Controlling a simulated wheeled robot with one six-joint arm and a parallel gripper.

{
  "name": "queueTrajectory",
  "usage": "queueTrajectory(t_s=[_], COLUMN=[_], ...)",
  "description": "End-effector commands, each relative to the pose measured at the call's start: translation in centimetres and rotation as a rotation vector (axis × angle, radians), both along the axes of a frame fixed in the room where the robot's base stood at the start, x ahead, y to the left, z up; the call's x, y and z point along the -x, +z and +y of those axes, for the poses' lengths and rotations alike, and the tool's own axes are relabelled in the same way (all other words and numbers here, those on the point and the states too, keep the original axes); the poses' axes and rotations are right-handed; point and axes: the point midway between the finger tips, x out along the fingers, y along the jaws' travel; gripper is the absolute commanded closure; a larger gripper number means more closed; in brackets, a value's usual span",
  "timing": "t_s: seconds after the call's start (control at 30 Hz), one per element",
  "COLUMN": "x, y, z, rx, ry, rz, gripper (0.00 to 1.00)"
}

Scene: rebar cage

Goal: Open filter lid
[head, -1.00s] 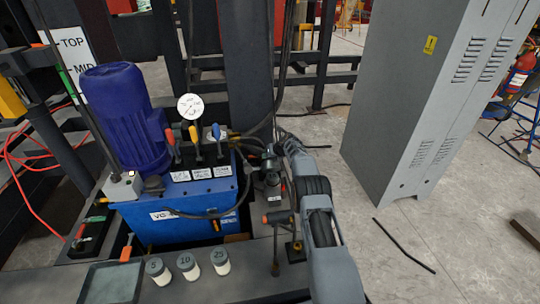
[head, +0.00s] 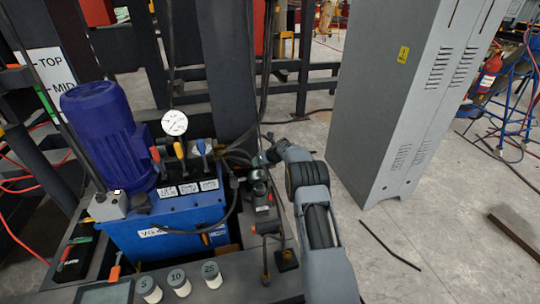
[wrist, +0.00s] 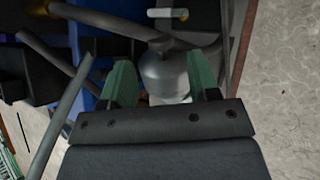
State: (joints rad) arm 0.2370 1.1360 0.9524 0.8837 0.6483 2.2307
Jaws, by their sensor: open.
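My gripper (wrist: 162,78) shows in the wrist view with two green fingers spread apart. A rounded grey metal body (wrist: 165,72), possibly the filter, shows between and beyond the fingers; I cannot tell whether they touch it. A separate lid cannot be made out. In the head view, my grey arm reaches away from the lower right toward dark fittings (head: 262,190) beside the blue hydraulic unit (head: 165,240). My gripper's fingertips are too small and partly hidden there to make out.
A blue motor (head: 108,135), pressure gauge (head: 174,122) and several coloured-handled levers stand left of my arm. Hoses and steel posts crowd the area. Several numbered jars (head: 179,284) stand at the front.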

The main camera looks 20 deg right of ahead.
Motion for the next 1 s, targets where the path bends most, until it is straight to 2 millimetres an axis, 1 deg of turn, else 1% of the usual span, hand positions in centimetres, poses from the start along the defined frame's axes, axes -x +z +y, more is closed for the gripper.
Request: queueTrajectory(t_s=[0.03,0.1,0.33,0.57,0.87,1.0], x=[0.6,1.4,3.4,4.2,4.3,4.4], y=[1.2,2.1,4.3,5.1,5.1,5.5], z=[-0.4,-0.8,-1.9,-2.3,-2.4,-2.2], rx=[0.0,0.0,-0.001,0.0,0.0,0.012], ry=[-0.002,-0.002,-0.001,0.0,0.0,0.016], rz=[-0.001,-0.001,-0.001,0.0,0.0,-0.005], gripper=[0.44,0.44,0.44,0.44,0.44,0.56])
